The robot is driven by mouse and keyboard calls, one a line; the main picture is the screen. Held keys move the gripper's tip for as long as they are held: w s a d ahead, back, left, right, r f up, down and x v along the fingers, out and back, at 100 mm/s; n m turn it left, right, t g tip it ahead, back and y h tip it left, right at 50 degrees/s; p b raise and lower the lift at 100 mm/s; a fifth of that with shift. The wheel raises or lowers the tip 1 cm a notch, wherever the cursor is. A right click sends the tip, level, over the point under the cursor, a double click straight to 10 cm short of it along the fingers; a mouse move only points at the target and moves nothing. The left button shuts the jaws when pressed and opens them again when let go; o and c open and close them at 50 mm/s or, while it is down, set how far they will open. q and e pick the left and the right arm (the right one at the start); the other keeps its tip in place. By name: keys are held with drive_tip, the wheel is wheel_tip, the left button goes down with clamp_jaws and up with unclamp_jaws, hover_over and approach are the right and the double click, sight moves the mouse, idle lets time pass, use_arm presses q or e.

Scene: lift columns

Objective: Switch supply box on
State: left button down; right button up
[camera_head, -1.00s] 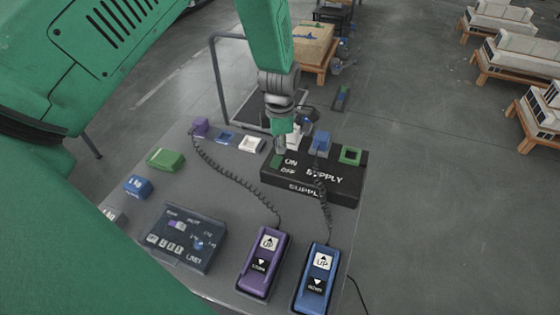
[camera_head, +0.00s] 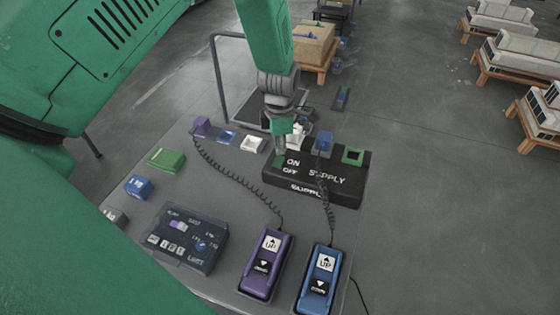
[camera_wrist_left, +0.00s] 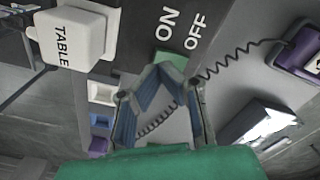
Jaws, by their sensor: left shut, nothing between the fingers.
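The black supply box (camera_head: 330,190) sits at the far right part of the grey table, with ON, OFF and SUPPLY in white letters. Its green switch (camera_head: 279,161) is beside the ON and OFF lettering, partly hidden by my gripper. My left gripper (camera_head: 281,150) points down at the switch, shut and empty. In the left wrist view the closed fingertips (camera_wrist_left: 163,76) are right at the green switch (camera_wrist_left: 171,60), beside the ON and OFF letters. Whether they touch it, and which way the switch is tilted, I cannot tell. My right gripper is out of view.
A white TABLE plug (camera_wrist_left: 75,38) stands next to my gripper. A blue plug (camera_head: 323,142) and a green socket (camera_head: 353,156) are on the box. Purple (camera_head: 265,266) and blue (camera_head: 319,280) handsets with coiled cords and a dark control panel (camera_head: 187,238) lie nearer.

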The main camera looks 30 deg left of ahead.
use_arm(q)
drive_tip(key=shift+a+f, duration=0.35)
drive_tip(key=shift+a, duration=0.05)
drive_tip(key=shift+d+f, duration=0.1)
drive_tip(key=shift+d, duration=0.55)
drive_tip(key=shift+a+f+b, duration=0.45)
drive_tip(key=shift+a+f, duration=0.1)
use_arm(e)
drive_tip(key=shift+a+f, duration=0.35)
